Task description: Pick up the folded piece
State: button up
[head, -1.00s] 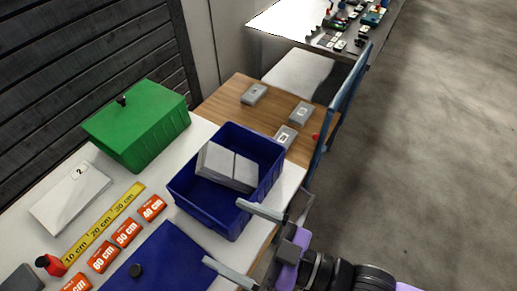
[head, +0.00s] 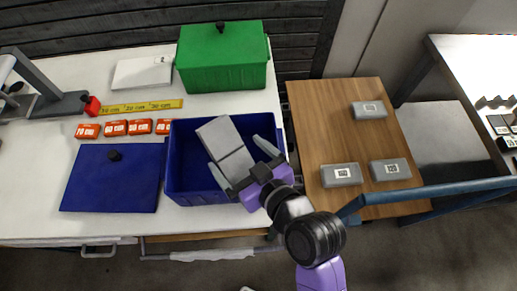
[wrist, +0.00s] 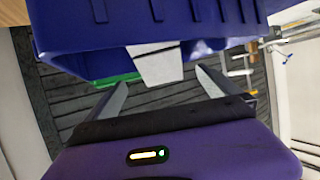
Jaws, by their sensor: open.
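The folded piece (head: 224,141) is pale grey with a crease across it. It leans in the blue bin (head: 181,186), its upper end near the back wall. My gripper (head: 233,152) is open over the bin's front right part, its fingers spread to either side of the piece's lower half. In the wrist view the piece (wrist: 157,66) shows between the fingertips of my gripper (wrist: 160,76), with the blue bin (wrist: 150,28) across the top. I cannot tell whether the fingers touch the piece.
A green box (head: 222,62) stands behind the bin. A blue lid-like panel (head: 111,180) and orange distance labels (head: 115,128) lie to the left. A wooden surface (head: 335,115) with several grey blocks (head: 341,174) is to the right, along a blue rail (head: 430,190).

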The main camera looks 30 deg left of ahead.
aim_at(224, 141)
jog(key=shift+a+f, duration=0.15)
jog(key=shift+f, duration=0.05)
jog(key=shift+p+x, duration=0.9)
jog(key=shift+x, duration=2.8)
jog(key=c, duration=1.6)
jog(key=shift+r, duration=0.1)
